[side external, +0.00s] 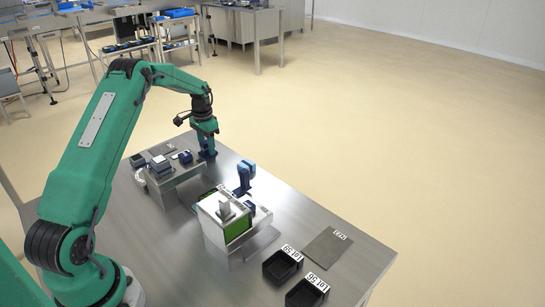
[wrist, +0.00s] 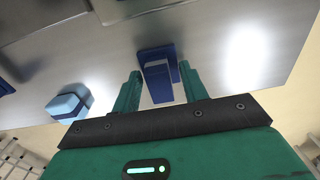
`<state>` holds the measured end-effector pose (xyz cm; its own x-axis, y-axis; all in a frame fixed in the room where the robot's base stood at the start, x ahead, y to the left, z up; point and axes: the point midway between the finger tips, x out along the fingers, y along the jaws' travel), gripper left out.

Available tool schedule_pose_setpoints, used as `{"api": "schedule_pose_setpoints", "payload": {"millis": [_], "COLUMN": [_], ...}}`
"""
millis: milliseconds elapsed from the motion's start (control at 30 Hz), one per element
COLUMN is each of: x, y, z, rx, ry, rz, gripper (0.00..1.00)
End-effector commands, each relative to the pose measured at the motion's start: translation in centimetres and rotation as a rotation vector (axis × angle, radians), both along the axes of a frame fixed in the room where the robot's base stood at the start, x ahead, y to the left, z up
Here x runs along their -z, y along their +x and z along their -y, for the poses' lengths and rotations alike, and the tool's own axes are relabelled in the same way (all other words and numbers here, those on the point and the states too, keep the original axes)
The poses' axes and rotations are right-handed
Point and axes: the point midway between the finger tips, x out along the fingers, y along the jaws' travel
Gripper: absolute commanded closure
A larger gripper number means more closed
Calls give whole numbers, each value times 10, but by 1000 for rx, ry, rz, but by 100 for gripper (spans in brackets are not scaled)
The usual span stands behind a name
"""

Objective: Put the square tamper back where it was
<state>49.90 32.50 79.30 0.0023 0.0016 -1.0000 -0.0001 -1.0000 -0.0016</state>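My gripper (side external: 207,154) is low over the far edge of the steel table. In the wrist view its two green fingers (wrist: 159,72) are apart, one on each side of a dark blue upright piece (wrist: 158,80), with a narrow gap on both sides. In the side view this piece is mostly hidden by the gripper. A second dark blue piece with a light blue block (side external: 245,172) stands to the right along the same edge; it also shows in the wrist view (wrist: 70,103). I cannot tell for certain which blue piece is the square tamper.
The sealer (side external: 212,221), with a green front and a grey block on top, stands mid-table. A raised metal stand (side external: 176,181) with small parts is left of it. Black trays (side external: 282,267) and a grey mat (side external: 326,248) lie at the right.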

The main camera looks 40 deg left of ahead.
Motion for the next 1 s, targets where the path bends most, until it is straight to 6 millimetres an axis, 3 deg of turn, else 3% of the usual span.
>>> {"api": "schedule_pose_setpoints", "payload": {"millis": [467, 667, 1000], "x": [-10, -33, -88], "y": [0, 1, 1], "z": [0, 0, -1], "rx": [0, 0, 0], "ry": [2, 2, 2], "rz": [2, 4, 3], "gripper": [57, 57, 57]}}
